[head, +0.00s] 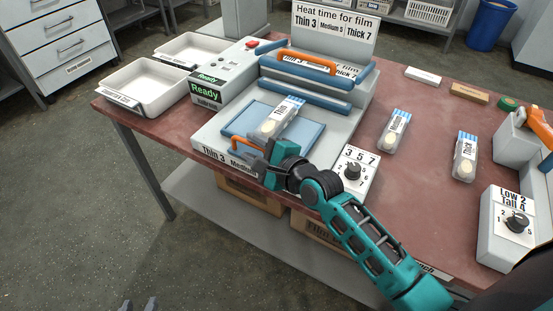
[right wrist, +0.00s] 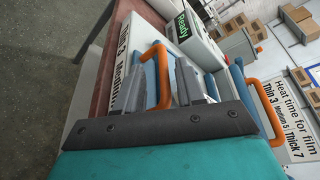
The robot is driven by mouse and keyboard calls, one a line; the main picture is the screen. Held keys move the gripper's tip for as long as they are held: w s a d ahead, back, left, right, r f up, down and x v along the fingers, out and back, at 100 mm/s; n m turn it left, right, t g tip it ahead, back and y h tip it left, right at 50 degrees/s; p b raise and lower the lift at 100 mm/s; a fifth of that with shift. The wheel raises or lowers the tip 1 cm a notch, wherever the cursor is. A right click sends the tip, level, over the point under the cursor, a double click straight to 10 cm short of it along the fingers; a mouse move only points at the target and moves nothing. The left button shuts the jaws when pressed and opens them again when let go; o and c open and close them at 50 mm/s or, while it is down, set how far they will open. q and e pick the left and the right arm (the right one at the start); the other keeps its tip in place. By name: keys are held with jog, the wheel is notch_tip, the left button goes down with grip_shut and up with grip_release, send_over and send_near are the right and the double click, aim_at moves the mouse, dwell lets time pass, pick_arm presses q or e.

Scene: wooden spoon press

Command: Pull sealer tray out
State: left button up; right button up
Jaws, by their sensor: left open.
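The sealer tray (head: 245,118) is a flat light-blue plate at the front of the grey sealer (head: 215,140). A clear pack with a striped label (head: 281,118) lies on it. The tray's orange handle (head: 243,146) is at its front edge; it also shows in the right wrist view (right wrist: 164,75). My right gripper (head: 262,158) is at this handle. In the right wrist view its fingers (right wrist: 160,88) stand apart with the handle between them, with a visible gap. My left gripper (head: 138,304) is open and empty at the bottom edge, over the floor, far from the tray.
A dial box (head: 358,172) stands right of the sealer, close to my right arm. White trays (head: 147,83) are at the left. Another dial box (head: 507,228) is at the right. Floor in front is clear.

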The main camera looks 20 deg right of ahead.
jog(key=v, duration=1)
jog(key=shift+s+p, duration=0.25)
jog(key=shift+p, duration=0.05)
jog(key=s+d+f+n+g+h, duration=0.1)
jog(key=s+f+n+g+h, duration=0.2)
jog(key=s+n+g, duration=0.5)
jog(key=s+d+f+n+g+h, duration=0.2)
jog(key=s+f+n+g, duration=0.1)
jog(key=s+n, duration=0.9)
jog(key=w+a+f+n+t+y, duration=0.1)
jog(key=w+a+f+n+t, duration=0.1)
jog(key=w+f+t, duration=0.5)
jog(key=shift+w+a+f+n+y, duration=0.3)
jog(key=shift+w+a+f+n, duration=0.15)
jog(key=shift+w+f, duration=0.75)
jog(key=shift+w+r, duration=0.25)
